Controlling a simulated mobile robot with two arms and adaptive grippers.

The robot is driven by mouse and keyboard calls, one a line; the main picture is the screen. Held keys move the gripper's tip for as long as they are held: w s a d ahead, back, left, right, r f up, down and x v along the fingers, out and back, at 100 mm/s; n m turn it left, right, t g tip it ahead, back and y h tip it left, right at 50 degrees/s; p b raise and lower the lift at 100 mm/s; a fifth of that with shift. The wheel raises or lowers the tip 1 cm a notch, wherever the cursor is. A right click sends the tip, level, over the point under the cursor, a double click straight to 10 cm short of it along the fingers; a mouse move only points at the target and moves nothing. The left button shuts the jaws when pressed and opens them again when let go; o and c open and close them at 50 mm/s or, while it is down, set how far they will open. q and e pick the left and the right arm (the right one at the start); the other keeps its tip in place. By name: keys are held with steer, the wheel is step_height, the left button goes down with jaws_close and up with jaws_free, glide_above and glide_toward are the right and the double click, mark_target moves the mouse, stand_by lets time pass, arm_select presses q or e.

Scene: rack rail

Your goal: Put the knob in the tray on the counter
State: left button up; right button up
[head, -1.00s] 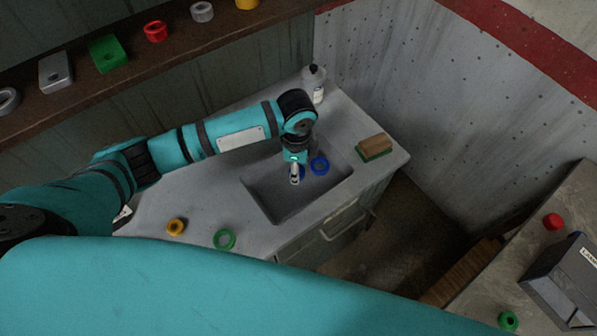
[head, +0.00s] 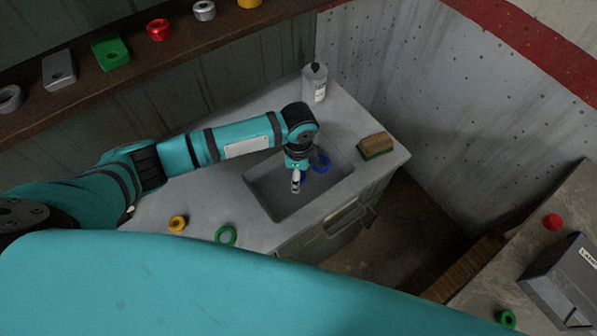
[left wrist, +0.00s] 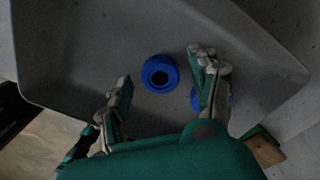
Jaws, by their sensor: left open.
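A blue knob-like round piece with a dark centre hole (left wrist: 160,73) lies in the sink basin, between and beyond my left gripper's fingers. My left gripper (left wrist: 160,68) is open and points down over the basin; it also shows in the head view (head: 296,184). A grey labelled box (head: 571,285), possibly the tray, stands on the right counter. I cannot tell for sure which piece is the knob. My right gripper is out of view.
The sink (head: 268,206) has raised walls around the gripper. Yellow (head: 178,223) and green (head: 226,235) rings lie left. A red piece (head: 552,221) lies on the right counter. A shelf (head: 130,74) holds several parts.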

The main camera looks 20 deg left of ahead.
arm_select(q)
step_height(320, 180, up, 12)
steer(key=b, duration=0.1)
steer(key=shift+r+b, duration=0.15)
steer(key=shift+b, duration=0.25)
stand_by(0.5)
